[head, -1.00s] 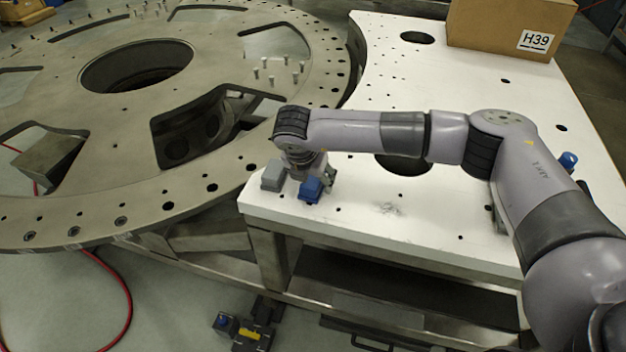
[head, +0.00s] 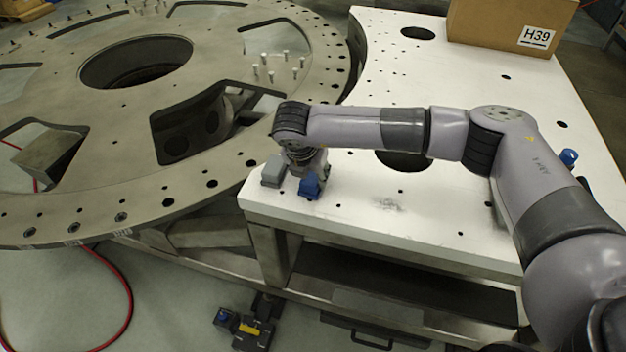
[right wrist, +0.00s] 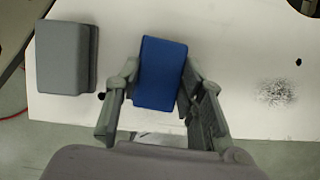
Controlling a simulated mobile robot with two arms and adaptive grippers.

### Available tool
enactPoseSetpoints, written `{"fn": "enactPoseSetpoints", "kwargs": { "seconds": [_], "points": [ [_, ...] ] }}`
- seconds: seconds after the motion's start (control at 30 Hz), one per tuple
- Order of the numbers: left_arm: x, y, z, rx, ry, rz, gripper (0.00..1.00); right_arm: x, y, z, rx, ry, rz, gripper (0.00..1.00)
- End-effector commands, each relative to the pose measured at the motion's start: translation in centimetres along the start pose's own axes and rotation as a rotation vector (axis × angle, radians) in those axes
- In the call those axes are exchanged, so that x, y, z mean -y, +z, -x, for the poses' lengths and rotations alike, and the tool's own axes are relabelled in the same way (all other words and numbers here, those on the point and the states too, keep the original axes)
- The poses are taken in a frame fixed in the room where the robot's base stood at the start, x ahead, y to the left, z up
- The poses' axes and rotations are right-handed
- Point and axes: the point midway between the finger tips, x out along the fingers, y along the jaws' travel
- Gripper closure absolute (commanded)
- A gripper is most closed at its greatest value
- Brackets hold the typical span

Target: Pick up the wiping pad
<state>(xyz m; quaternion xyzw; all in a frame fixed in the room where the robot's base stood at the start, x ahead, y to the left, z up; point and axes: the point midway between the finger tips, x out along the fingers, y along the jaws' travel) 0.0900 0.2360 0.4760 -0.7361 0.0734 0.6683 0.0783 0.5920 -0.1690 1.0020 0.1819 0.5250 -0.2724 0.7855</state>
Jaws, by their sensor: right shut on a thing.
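The blue block-shaped pad (right wrist: 160,73) is between the two fingers of my right gripper (right wrist: 157,92) in the right wrist view. The fingers press on its left and right sides. In the head view the blue pad (head: 309,187) is at the near left corner of the white table, with my right gripper (head: 311,180) around it from above. I cannot tell whether it is clear of the surface. A grey block (right wrist: 66,57) lies just to its left, apart from the fingers; it also shows in the head view (head: 273,171). My left gripper is not in view.
The white table (head: 450,215) has holes and a dark smudge (right wrist: 274,93) right of the gripper. A cardboard box (head: 500,22) stands at the back. A large round metal plate (head: 110,170) adjoins on the left. The table's near edge is close to the pad.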

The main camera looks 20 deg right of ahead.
Motion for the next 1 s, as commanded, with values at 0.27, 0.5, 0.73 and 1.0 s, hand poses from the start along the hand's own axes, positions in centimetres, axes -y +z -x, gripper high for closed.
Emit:
{"fn": "enactPoseSetpoints", "kwargs": {
  "seconds": [0.27, 0.5, 0.73, 1.0],
  "points": [
    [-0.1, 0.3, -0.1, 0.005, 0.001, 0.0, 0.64, 0.0, 0.1, 0.2, 0.001, 0.001, -0.001, 0.93],
    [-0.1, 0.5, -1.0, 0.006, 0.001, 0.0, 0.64, -0.1, 0.9, 2.1, 0.003, 0.005, -0.002, 0.93],
    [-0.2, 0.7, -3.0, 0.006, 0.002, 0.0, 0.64, -0.2, 3.1, 7.2, 0.005, 0.008, -0.003, 0.93],
    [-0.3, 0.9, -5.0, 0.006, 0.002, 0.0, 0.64, -0.1, 5.9, 14.2, 0.004, 0.004, -0.002, 0.93]
  ]
}}
